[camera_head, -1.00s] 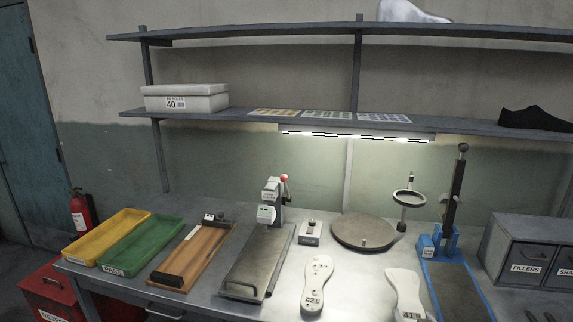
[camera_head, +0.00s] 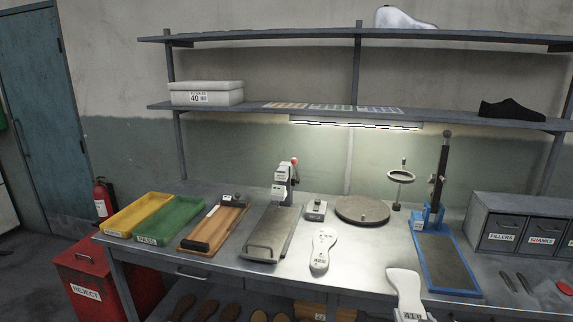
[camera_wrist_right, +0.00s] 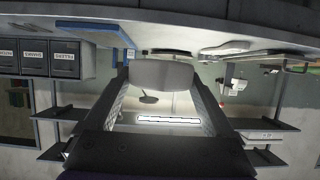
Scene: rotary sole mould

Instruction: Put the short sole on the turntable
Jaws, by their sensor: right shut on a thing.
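The turntable (camera_head: 350,213) is a round grey disc with a small peg, flat on the bench right of centre; nothing lies on it. A white short sole (camera_head: 403,282), with a number that seems to start with 41, stands tilted up at the bottom of the head view, in front of the bench edge. My right gripper (camera_wrist_right: 162,80) is shut on it; in the wrist view the sole's pale end shows between the fingers. Another white sole (camera_head: 323,247), marked about 42, lies on the bench in front of the turntable. My left gripper is not in view.
A small block device (camera_head: 316,210) and a press (camera_head: 272,230) stand left of the turntable. A ring on a stand (camera_head: 400,178) and a blue-framed fixture (camera_head: 446,262) stand to its right. Drawers (camera_head: 505,232) are farther right. Shelves hang above.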

